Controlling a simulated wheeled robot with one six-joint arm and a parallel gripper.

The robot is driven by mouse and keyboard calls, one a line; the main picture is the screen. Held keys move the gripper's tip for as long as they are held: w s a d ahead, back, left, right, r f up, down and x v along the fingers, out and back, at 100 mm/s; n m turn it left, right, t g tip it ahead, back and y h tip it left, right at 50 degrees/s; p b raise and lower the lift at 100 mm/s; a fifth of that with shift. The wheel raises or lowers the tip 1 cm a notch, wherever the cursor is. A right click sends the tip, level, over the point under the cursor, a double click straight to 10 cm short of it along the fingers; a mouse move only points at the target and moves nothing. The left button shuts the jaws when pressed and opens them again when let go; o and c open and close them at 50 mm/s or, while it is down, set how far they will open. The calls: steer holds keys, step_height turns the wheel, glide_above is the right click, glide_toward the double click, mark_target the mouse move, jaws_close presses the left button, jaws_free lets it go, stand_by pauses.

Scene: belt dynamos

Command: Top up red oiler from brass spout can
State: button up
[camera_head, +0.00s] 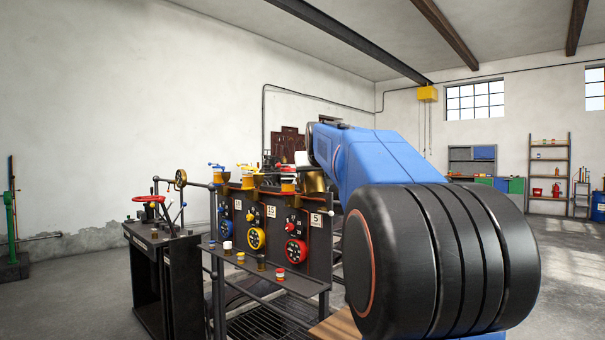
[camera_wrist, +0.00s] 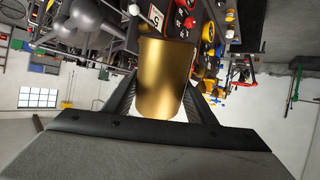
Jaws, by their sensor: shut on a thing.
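My gripper (camera_wrist: 163,95) is shut on a brass can (camera_wrist: 165,75), with one dark finger on each side of it in the wrist view. The can's plain curved wall fills the space between the fingers, and its spout cannot be made out. In the head view the brass can (camera_head: 314,183) shows at the end of my blue arm, close to the right of the oiler with red and orange parts (camera_head: 288,178). This oiler stands on top of the dark panel above the red dial. Whether can and oiler touch, and the oil level, cannot be told.
The dark panel (camera_head: 262,225) carries blue, yellow and red dials. A blue-topped oiler (camera_head: 217,172) and a yellow one (camera_head: 247,177) stand left along its top. Small cups line the ledge below. A stand with a red handwheel (camera_head: 149,199) is at left. My arm hides the panel's right side.

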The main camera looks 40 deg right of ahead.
steer(key=shift+r+g, duration=0.25)
steer(key=shift+g, duration=0.05)
steer(key=shift+r, duration=0.25)
steer(key=shift+r+g, duration=0.25)
steer(key=shift+g, duration=0.05)
stand_by(1.5)
steer(key=shift+r+y, duration=0.25)
steer(key=shift+y, duration=0.15)
steer(key=shift+r, duration=0.15)
stand_by(1.4)
steer(key=shift+r+g, duration=0.2)
steer(key=shift+g, duration=0.1)
steer(key=shift+t+h, duration=0.5)
steer(key=shift+t, duration=0.5)
